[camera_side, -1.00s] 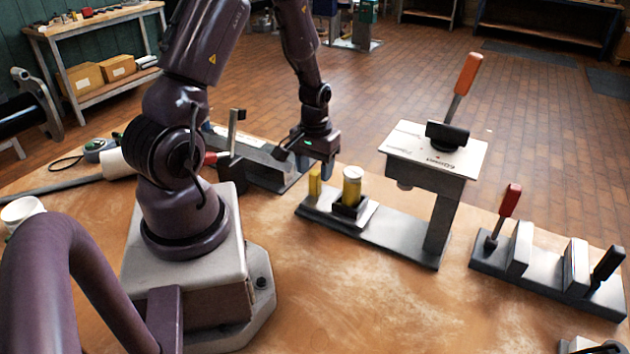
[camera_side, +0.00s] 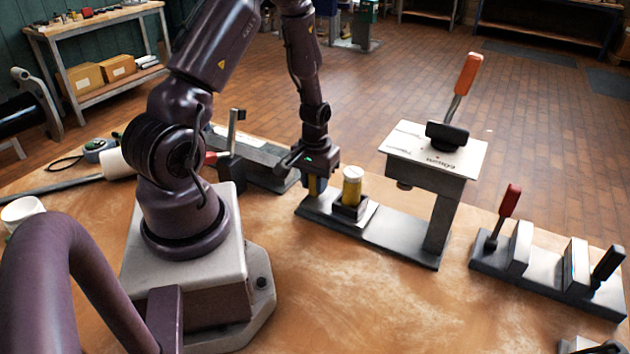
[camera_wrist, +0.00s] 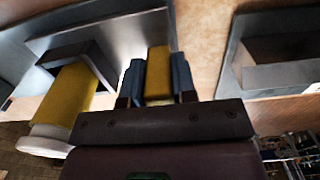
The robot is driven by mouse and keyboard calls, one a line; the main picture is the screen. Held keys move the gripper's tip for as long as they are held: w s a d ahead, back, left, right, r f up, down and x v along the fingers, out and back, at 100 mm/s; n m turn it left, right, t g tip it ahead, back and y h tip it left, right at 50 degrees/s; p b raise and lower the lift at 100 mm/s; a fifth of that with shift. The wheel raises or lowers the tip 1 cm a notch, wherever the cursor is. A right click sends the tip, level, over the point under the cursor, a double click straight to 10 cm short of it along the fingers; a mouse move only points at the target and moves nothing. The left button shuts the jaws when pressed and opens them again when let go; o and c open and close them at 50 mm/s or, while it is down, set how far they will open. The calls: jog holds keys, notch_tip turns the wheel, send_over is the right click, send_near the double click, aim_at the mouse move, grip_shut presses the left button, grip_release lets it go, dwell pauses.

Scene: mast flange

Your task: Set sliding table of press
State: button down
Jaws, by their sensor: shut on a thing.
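The press (camera_side: 432,170) stands on the bench, with an orange-handled lever on top. Its grey base runs left from the column and carries the sliding table (camera_side: 372,209). A yellow cylinder with a pale top (camera_side: 351,186) sits upright in a dark holder on the table; it also shows in the wrist view (camera_wrist: 68,100). A yellow post (camera_side: 313,186) stands at the table's left end. My gripper (camera_side: 314,180) points down and is shut on this post, which shows between the blue-grey fingers in the wrist view (camera_wrist: 158,72). The post's lower part is hidden in the side view.
A long grey vise-like device (camera_side: 255,155) lies just left of my gripper. A fixture with a red-handled tool (camera_side: 508,203) stands right of the press. A white cup (camera_side: 22,210) is at the far left. The front middle of the bench is clear.

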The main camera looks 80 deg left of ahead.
aim_at(362, 203)
jog(key=w+d, duration=0.8)
jog(key=shift+w+d, duration=0.1)
jog(key=shift+w, duration=0.05)
jog(key=c, duration=1)
grip_release()
jog(key=shift+o, duration=0.4)
jog(key=s+a, duration=0.8)
jog(key=shift+s, duration=0.1)
notch_tip(362, 203, up, 13)
jog(key=s+d+r+m+t, duration=0.3)
jog(key=d+r+m, duration=0.3)
jog(key=d+r, duration=0.8)
jog(key=shift+s+d+r+m+y, duration=0.15)
jog(key=shift+s+d+m+y, duration=0.25)
jog(key=shift+d, duration=0.55)
